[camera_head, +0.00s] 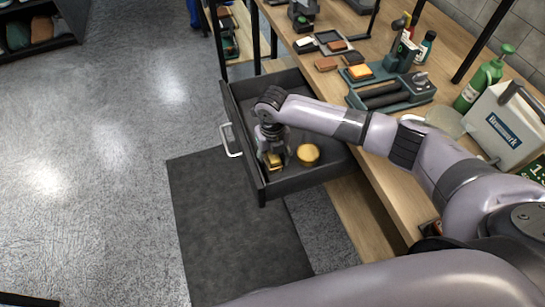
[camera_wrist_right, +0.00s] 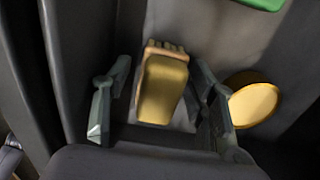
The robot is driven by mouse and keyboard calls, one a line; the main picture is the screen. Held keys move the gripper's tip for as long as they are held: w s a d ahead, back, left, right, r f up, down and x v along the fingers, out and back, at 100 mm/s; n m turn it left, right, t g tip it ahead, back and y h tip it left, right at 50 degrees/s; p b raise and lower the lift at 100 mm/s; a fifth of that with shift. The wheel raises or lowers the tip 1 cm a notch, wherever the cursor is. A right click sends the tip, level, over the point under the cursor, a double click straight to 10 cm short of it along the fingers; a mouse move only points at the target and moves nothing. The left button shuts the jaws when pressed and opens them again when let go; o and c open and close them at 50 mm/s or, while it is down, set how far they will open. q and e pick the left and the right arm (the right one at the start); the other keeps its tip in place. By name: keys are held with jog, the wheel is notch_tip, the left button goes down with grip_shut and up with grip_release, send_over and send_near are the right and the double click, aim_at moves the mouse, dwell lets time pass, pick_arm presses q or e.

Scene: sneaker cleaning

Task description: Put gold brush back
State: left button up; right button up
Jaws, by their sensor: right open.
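The gold brush (camera_wrist_right: 162,88) lies in the open dark drawer (camera_head: 335,165), between the two fingers of my right gripper (camera_wrist_right: 158,110) in the wrist view. The fingers are apart, with visible space at its sides. In the head view the gold brush (camera_head: 273,160) shows partly under my right gripper (camera_head: 272,155), which reaches down into the drawer. A round gold tin (camera_head: 308,154) sits in the drawer just right of the gripper; it also shows in the wrist view (camera_wrist_right: 254,103). My left gripper is not in view.
The wooden workbench (camera_head: 400,185) holds a dark tool holder (camera_head: 390,95), small brushes (camera_head: 326,64), a green spray bottle (camera_head: 480,82) and a white box (camera_head: 505,125). The drawer has a pale handle (camera_head: 228,140) and raised walls. A green item (camera_wrist_right: 262,3) shows at the wrist view's top edge.

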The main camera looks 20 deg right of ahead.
jog(key=shift+r, duration=0.2)
notch_tip(320, 180, up, 12)
jog(key=shift+f, duration=0.1)
dwell(0.5)
